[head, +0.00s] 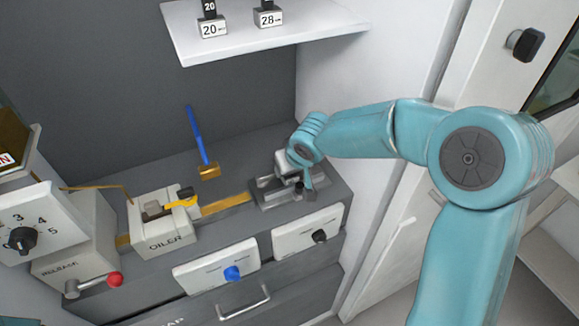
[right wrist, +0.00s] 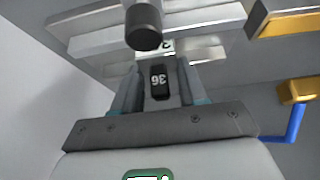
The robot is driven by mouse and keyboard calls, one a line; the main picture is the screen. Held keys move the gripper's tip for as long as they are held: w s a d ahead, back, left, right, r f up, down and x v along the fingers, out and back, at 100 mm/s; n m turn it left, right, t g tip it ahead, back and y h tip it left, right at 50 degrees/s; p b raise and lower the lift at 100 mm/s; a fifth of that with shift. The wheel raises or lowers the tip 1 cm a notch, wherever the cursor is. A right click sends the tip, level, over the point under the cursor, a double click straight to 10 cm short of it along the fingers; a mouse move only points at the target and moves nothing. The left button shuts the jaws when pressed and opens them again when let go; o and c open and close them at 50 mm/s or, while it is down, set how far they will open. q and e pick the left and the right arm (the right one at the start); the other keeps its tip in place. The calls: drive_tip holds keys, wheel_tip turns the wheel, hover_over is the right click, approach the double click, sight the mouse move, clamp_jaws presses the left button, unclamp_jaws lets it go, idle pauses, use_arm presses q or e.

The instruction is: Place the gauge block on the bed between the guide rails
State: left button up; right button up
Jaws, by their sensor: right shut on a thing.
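My right gripper (head: 297,178) is down at the grey bed (head: 268,200) on the right of the bench. In the right wrist view its two fingers (right wrist: 158,70) are shut on the black handle of the gauge block (right wrist: 159,84), which is marked 36. Pale metal guide rails (right wrist: 205,17) show beyond the fingertips. The gauge block is at the rails, but its lower part is mostly hidden, and I cannot tell whether it touches the bed. In the head view my gripper and arm largely cover the block. My left gripper is not in view.
A dark round post (right wrist: 143,27) stands close to the fingers. Two gauge blocks (head: 212,26) (head: 268,17) sit on the shelf (head: 325,20) above.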

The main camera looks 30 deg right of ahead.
drive_tip(key=shift+f, duration=0.2)
drive_tip(key=o, duration=1.2)
drive_tip(key=shift+w, duration=0.1)
drive_tip(key=shift+r, duration=0.1)
drive_tip(key=shift+r, duration=0.25)
drive_tip(key=v, duration=1.1)
drive_tip(key=shift+s+r+p, duration=0.25)
drive_tip(key=shift+r+p, duration=0.05)
drive_tip(key=shift+p, duration=0.05)
drive_tip(key=shift+s, duration=0.1)
